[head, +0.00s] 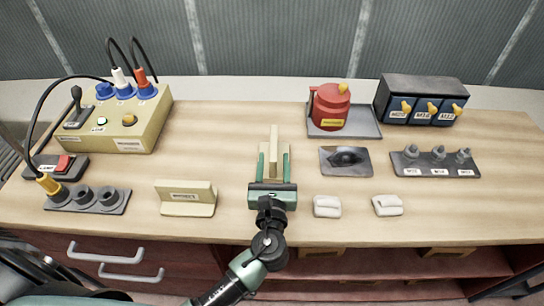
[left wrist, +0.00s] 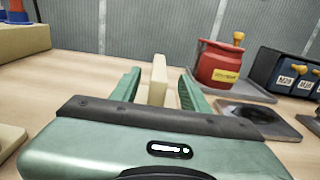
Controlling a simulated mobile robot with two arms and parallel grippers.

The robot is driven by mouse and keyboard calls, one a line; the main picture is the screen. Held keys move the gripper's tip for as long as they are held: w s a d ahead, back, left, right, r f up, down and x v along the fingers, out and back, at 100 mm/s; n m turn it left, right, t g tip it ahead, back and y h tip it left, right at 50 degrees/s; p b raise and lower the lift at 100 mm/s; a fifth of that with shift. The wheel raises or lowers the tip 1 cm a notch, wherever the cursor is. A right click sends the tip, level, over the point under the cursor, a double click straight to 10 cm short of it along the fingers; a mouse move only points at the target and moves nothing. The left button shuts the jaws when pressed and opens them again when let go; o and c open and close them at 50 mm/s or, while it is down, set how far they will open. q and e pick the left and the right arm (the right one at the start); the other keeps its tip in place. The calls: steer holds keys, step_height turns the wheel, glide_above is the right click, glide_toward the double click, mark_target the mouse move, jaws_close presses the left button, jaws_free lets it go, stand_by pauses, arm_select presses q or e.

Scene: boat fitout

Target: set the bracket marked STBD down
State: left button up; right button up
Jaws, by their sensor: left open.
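A cream bracket (head: 274,138) with an upright plate stands near the middle of the bench, seen end-on. In the left wrist view, the bracket's plate (left wrist: 157,80) rises between my two green fingers. My left gripper (head: 274,158) is open around it, with a visible gap on each side of the plate. The bracket appears to rest on the wood, though its foot is partly hidden by the gripper. I can read no STBD mark on it. A second cream bracket (head: 188,199) stands to the left with a label too small to read. My right gripper is not in view.
A yellow switch box (head: 125,130) with cables and a dark connector strip (head: 88,200) are at left. A red canister (head: 330,107) on a grey tray, a dark plate (head: 345,161), a fitting strip (head: 435,163) and two white blocks (head: 327,207) (head: 387,205) are at right.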

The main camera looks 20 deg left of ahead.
mark_target(274, 141)
arm_select(q)
steer(key=p+x, duration=0.1)
steer(key=x, duration=0.5)
steer(key=shift+w+a+r+p, duration=0.15)
steer(key=shift+w+p, duration=0.15)
steer(key=shift+w+a, duration=0.1)
steer(key=shift+w, duration=0.2)
jaws_close()
